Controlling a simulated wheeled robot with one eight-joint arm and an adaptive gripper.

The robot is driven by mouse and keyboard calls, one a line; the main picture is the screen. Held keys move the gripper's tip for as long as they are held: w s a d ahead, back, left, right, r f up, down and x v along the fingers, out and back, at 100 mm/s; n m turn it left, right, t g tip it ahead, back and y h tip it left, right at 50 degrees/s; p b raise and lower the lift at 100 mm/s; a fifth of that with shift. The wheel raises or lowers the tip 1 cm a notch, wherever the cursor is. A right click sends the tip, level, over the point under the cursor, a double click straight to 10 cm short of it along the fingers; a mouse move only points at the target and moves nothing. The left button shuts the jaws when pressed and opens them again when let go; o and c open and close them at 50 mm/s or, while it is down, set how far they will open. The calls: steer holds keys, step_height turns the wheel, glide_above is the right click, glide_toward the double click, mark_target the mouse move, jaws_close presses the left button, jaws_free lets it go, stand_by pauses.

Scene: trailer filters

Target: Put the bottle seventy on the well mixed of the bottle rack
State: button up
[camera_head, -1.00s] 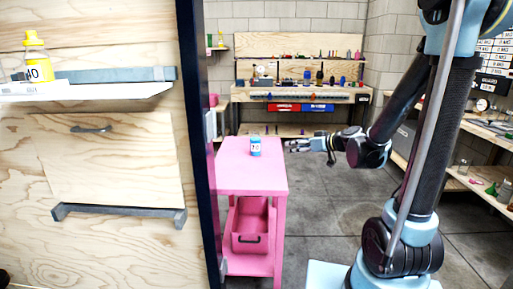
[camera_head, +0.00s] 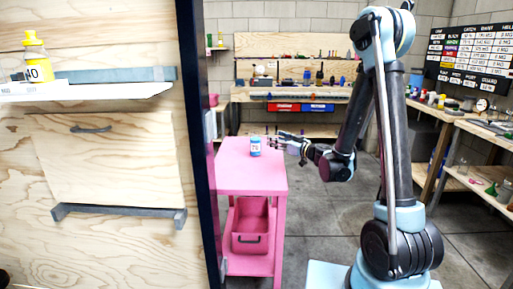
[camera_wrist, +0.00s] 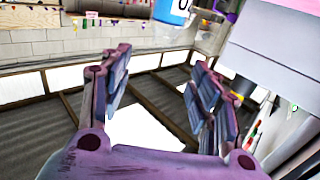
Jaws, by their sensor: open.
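The bottle seventy (camera_head: 256,147) is a small blue bottle with a white label, standing upright on the pink cart (camera_head: 237,178). Its blue and white body also shows, cut off, at the top of the wrist view (camera_wrist: 174,10). My gripper (camera_head: 281,141) is just right of the bottle in the head view, with its fingers toward it. In the wrist view the fingers (camera_wrist: 158,85) are spread with nothing between them, and the bottle lies beyond their tips. A white shelf (camera_head: 125,90) at the left, perhaps the bottle rack, has edge lettering too small to read.
A yellow bottle (camera_head: 36,60) marked 40 stands on the white shelf. A dark upright post (camera_head: 197,130) separates the wooden wall from the cart. A pink bin (camera_head: 250,228) sits on the cart's lower level. Grey floor (camera_head: 325,225) is open right of the cart.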

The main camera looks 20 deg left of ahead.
mark_target(258, 133)
steer(key=shift+x, duration=7.2)
steer(key=shift+s+f, duration=0.1)
steer(key=shift+f, duration=0.05)
jaws_close()
